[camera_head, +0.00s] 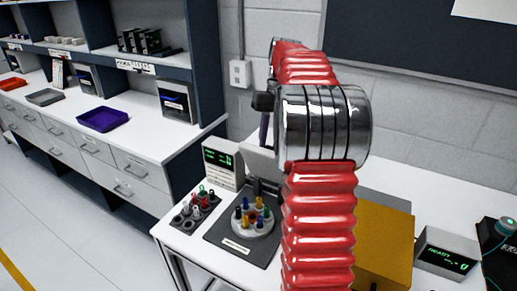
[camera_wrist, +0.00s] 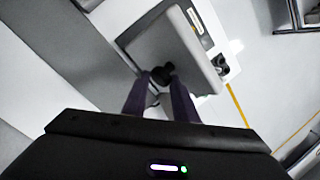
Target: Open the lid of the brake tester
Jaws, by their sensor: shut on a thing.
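In the head view, a purple finger reaches down to the grey panel (camera_head: 260,163), which stands tilted up behind the dark base plate (camera_head: 222,238). My red arm hides the panel's right side, and the knob is hidden there.
A round disc with coloured pegs (camera_head: 252,222) is on the plate. Left of it are a peg rack (camera_head: 194,207) and a white display box (camera_head: 221,163). Right of my arm are a yellow box (camera_head: 384,245) and a READY display (camera_head: 446,254). Shelving with trays lines the left.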

